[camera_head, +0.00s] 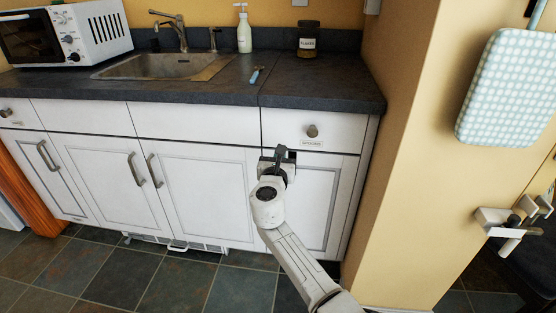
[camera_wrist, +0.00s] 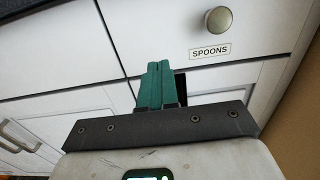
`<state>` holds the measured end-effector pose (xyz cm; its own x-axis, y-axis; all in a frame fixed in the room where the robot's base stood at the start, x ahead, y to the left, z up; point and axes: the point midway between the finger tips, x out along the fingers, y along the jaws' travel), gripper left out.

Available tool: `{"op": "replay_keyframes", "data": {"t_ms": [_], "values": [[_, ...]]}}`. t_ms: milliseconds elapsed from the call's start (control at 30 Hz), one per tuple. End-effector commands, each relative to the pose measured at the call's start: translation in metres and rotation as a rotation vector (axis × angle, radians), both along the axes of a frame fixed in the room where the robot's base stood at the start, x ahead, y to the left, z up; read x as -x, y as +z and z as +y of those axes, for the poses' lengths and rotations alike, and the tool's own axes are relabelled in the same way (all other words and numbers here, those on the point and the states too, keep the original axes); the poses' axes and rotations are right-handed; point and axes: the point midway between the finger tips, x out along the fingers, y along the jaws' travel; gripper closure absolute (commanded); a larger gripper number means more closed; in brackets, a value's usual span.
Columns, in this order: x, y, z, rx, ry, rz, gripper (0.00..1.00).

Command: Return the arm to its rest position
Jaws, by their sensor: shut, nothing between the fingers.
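My gripper (camera_head: 279,155) is in front of the white kitchen cabinets, just below and left of a drawer (camera_head: 339,128) with a round knob (camera_head: 312,131) and a label reading SPOONS. In the wrist view its green fingers (camera_wrist: 155,84) are together with nothing between them. The knob (camera_wrist: 219,20) and the label (camera_wrist: 210,52) show up and to the right of the fingertips there. My arm reaches up from the bottom of the head view, extended toward the cabinet. Whether the fingers touch the cabinet front cannot be told.
The dark countertop (camera_head: 225,91) carries a microwave (camera_head: 65,36), a white bottle (camera_head: 244,30), a dark jar (camera_head: 307,40) and a small blue-handled utensil (camera_head: 256,75). A yellow wall (camera_head: 402,150) stands close at right, with a patterned hanging item (camera_head: 508,88). Tiled floor (camera_head: 120,275) is clear at lower left.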

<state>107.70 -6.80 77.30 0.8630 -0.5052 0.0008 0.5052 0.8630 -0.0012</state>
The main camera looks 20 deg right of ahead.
Motion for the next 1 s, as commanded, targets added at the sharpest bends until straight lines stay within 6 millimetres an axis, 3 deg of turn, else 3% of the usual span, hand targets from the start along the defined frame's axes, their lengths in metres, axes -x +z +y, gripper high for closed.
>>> {"op": "replay_keyframes", "data": {"t_ms": [300,667,767,867,1000], "values": [[0.041,0.000,0.024,-0.001,0.001,0.002,1.00],[0.058,-0.009,0.021,-0.065,-0.024,-0.010,1.00],[0.086,-0.030,0.001,-0.265,-0.102,-0.057,1.00],[0.132,-0.063,-0.025,-0.559,-0.236,-0.127,1.00],[0.210,-0.116,-0.054,-0.982,-0.478,-0.239,1.00]]}}
